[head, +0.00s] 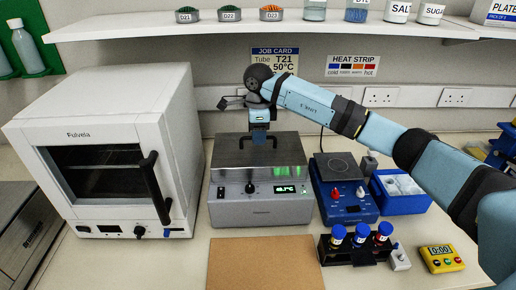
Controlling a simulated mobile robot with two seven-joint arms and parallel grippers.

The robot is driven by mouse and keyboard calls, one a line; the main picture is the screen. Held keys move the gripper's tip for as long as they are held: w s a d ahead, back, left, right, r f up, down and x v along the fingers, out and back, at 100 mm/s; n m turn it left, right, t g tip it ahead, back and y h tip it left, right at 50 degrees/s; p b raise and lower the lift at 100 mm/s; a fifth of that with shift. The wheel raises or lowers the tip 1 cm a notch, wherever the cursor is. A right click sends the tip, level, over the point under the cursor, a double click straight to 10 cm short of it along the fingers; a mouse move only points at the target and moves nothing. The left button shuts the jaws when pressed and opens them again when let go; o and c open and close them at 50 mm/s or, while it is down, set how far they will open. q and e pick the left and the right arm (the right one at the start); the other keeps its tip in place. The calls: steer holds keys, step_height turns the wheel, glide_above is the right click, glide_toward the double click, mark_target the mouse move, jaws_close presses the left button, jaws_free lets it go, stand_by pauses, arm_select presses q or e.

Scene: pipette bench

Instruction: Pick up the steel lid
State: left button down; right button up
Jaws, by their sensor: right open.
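The steel lid (285,152) covers the top of a silver bath unit (240,213) at the centre of the bench. It has a dark handle across its middle, partly hidden by my right gripper (259,136). My right arm reaches in from the right, and its gripper points down just over the handle. The right gripper is open; I cannot tell whether its fingers are around the handle or touching it. The lid sits level on the unit. My left gripper is not in view.
A white oven (110,150) stands close on the left. A blue hotplate (345,205), a blue box (400,203), a tube rack (350,253) and a yellow timer (441,258) are on the right. A shelf (270,31) hangs above. A brown mat (265,265) lies empty in front.

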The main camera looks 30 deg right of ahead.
steer(key=shift+w+f, duration=0.1)
steer(key=shift+f, duration=0.85)
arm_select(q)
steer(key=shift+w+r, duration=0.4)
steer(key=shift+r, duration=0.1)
arm_select(e)
steer(key=shift+c, duration=0.4)
jaws_close()
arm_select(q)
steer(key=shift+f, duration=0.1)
